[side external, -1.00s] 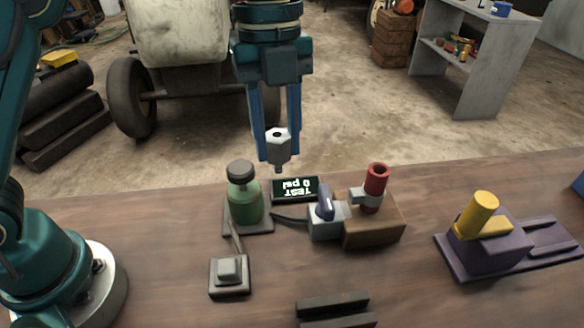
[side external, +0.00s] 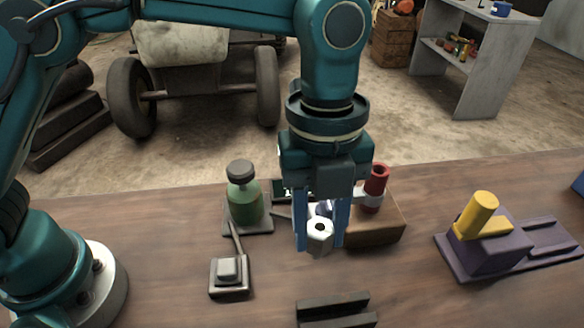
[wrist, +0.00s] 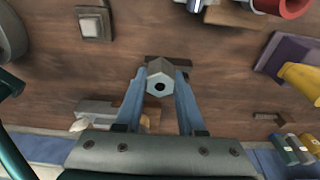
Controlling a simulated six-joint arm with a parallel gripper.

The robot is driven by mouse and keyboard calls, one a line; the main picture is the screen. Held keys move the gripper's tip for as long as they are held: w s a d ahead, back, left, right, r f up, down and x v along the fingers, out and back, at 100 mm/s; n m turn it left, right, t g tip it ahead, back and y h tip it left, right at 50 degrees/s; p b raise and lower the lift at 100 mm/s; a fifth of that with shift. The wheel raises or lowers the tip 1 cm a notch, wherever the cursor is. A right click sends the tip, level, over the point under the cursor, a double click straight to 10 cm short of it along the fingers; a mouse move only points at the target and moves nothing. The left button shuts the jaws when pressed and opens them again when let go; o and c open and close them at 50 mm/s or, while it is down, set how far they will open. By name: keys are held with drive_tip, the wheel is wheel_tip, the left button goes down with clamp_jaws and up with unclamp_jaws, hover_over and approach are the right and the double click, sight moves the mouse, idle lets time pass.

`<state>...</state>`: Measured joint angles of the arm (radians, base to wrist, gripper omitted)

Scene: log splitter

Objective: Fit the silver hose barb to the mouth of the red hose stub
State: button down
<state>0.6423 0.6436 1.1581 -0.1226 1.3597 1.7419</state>
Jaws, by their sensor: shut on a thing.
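My gripper (side external: 320,232) is shut on the silver hose barb (side external: 319,238), a hex-bodied piece with a dark hole in its top. The barb also shows between the blue fingers in the wrist view (wrist: 160,80). It is held in the air over the bench, in front of and left of the red hose stub. The red hose stub (side external: 376,183) stands upright in a grey clamp on a brown block (side external: 385,235), its open mouth facing up. It shows partly at the top right of the wrist view (wrist: 290,5). The barb and stub are apart.
A green bottle (side external: 244,205) stands behind left, with a small grey button box (side external: 229,273) in front of it. A dark slotted block (side external: 337,312) lies near the front. A purple fixture with a yellow cylinder (side external: 482,215) is at right. My gripper hides most of the small display.

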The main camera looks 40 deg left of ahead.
hover_over(340, 299)
drive_tip(key=s, duration=0.1)
wheel_tip(340, 299, down, 3)
drive_tip(key=shift+s+d+f, duration=0.15)
drive_tip(key=shift+f, duration=0.85)
drive_tip(key=shift+s+d+f, duration=0.1)
drive_tip(key=shift+f, duration=0.9)
drive_tip(key=shift+f, duration=0.15)
drive_tip(key=c, duration=0.5)
unclamp_jaws()
